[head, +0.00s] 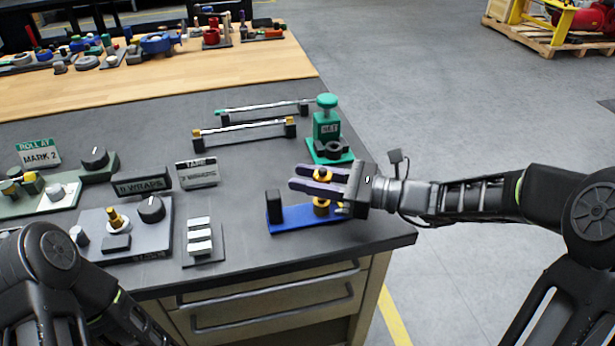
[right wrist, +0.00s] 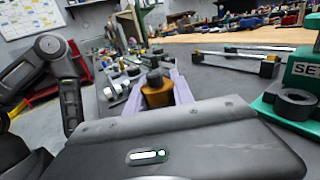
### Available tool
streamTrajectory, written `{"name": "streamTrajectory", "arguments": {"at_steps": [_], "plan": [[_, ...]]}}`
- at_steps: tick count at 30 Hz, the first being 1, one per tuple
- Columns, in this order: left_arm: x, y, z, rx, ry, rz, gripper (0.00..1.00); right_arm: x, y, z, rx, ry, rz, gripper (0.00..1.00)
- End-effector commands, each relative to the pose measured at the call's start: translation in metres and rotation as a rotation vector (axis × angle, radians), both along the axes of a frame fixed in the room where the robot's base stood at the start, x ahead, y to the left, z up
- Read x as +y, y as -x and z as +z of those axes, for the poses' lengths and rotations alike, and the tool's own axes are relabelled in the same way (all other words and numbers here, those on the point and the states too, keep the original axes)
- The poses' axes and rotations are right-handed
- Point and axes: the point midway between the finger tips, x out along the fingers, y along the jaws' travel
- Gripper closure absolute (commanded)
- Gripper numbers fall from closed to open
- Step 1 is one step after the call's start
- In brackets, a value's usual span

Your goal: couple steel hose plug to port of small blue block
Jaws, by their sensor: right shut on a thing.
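A small blue block (head: 290,224) lies flat near the table's front right corner. A black post (head: 274,206) stands on its left end, and a brass-coloured piece (head: 321,208) shows on it just below my right gripper. My right gripper (head: 298,178) reaches in from the right above the block, its pale purple fingers pointing left. It is shut on a brass-coloured fitting (right wrist: 157,93) with a dark top. I cannot tell whether this fitting touches the piece below. No steel hose plug can be clearly made out. My left gripper is out of view.
A green SET stand (head: 327,130) is close behind my right gripper. Two steel rods (head: 245,131) lie farther back. A grey plate with knobs (head: 130,240) and a small rack (head: 202,245) stand to the left. The table ends just right of the block.

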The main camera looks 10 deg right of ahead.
Motion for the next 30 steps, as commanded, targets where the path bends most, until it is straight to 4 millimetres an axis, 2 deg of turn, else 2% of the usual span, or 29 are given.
{"name": "streamTrajectory", "arguments": {"at_steps": [23, 24, 30], "plan": [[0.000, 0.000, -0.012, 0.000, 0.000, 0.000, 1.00, 0.000, 0.000, -0.017, 0.000, 0.000, 0.000, 1.00], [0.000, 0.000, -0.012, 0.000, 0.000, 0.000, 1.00, 0.000, 0.000, -0.017, -0.001, 0.000, 0.000, 0.71], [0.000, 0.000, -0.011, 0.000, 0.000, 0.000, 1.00, 0.000, 0.000, -0.017, 0.001, 0.000, 0.000, 0.54]]}}
